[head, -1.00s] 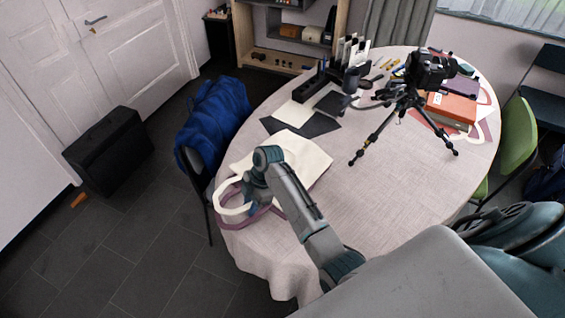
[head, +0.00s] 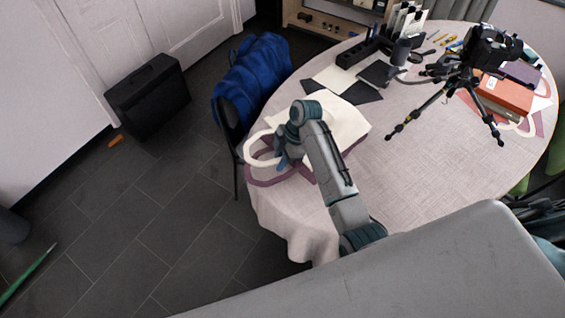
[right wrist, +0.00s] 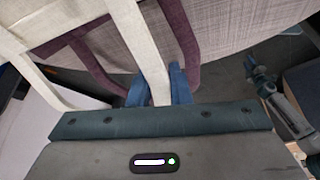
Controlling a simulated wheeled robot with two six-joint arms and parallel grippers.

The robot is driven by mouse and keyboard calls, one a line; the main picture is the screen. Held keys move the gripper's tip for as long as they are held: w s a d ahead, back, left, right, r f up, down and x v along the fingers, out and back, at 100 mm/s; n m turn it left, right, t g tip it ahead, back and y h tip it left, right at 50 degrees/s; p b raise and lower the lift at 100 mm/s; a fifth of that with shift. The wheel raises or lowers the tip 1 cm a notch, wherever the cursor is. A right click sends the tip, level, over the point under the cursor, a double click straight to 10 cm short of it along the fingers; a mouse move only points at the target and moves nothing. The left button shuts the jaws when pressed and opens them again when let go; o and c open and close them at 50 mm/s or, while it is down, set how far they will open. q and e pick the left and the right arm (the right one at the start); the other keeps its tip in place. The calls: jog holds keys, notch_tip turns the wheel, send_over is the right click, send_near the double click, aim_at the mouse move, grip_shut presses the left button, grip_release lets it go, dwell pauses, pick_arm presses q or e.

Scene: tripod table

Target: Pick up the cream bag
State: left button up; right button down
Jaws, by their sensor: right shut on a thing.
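The cream bag (head: 345,120) lies flat on the left part of the round table, with its looped handle (head: 257,147) hanging over the table's edge. My right gripper (head: 283,158) is at the handle end of the bag, its arm covering part of the bag. In the right wrist view, its blue fingers (right wrist: 158,88) are shut on a cream strap (right wrist: 140,45). A purple strap (right wrist: 182,40) passes close beside the fingers. It belongs to a purple bag (head: 358,143) mostly hidden under the cream one. My left gripper does not show in the head view.
A blue jacket (head: 250,75) hangs on a chair at the table's left edge. Dark and white sheets (head: 352,88) lie behind the bag. A camera tripod (head: 460,85) and red box (head: 505,95) stand to the right. The cloth between bag and tripod (head: 420,150) is clear.

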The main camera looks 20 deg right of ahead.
jog(key=s+d+b, duration=0.1)
jog(key=s, duration=0.4)
jog(key=s+d+r+b, duration=0.1)
jog(key=s, duration=0.3)
jog(key=s+d+r+b, duration=0.1)
jog(key=s, duration=0.4)
jog(key=shift+s+r, duration=0.1)
jog(key=shift+s, duration=0.25)
jog(key=shift+s+r, duration=0.15)
jog(key=shift+s, duration=0.35)
